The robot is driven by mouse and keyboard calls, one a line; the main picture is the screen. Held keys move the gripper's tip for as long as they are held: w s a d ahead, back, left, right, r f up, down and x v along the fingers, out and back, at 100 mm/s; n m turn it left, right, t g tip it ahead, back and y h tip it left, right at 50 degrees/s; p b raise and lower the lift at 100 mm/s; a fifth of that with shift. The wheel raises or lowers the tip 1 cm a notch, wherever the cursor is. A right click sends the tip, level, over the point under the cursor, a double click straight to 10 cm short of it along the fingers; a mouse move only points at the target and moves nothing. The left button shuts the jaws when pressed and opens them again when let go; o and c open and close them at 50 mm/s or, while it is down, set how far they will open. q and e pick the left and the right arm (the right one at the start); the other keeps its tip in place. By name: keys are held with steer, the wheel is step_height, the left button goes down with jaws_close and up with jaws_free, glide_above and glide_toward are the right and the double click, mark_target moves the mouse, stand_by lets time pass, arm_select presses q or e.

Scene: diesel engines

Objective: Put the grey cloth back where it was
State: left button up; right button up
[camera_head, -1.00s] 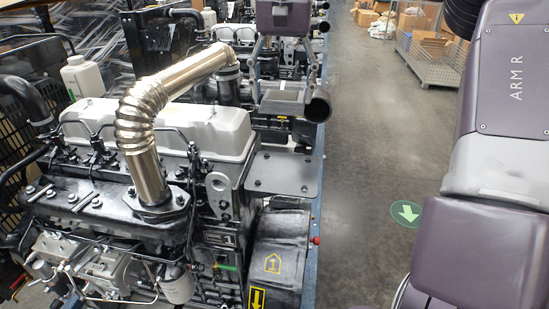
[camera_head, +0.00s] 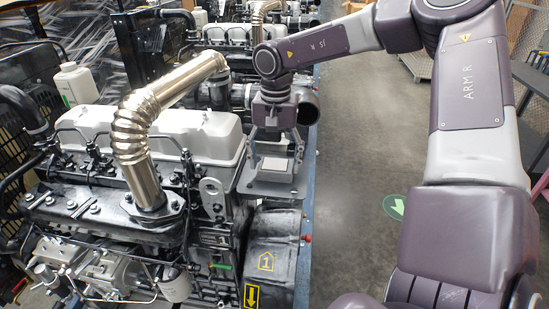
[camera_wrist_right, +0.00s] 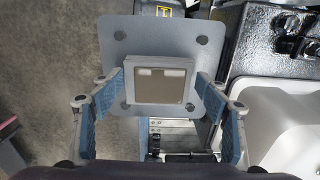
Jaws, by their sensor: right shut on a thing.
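Whether the cloth touches the plate I cannot tell. My left gripper is not in view.
The engine with its white cover (camera_head: 170,130) and silver exhaust pipe (camera_head: 140,155) stands left of the plate. An open pipe end (camera_head: 309,107) is close behind my right gripper. The aisle floor (camera_head: 350,170) to the right is clear.

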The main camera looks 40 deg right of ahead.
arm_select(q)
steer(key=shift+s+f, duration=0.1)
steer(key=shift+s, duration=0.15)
arm_select(e)
steer(key=o, duration=0.7)
steer(key=shift+o, duration=1.6)
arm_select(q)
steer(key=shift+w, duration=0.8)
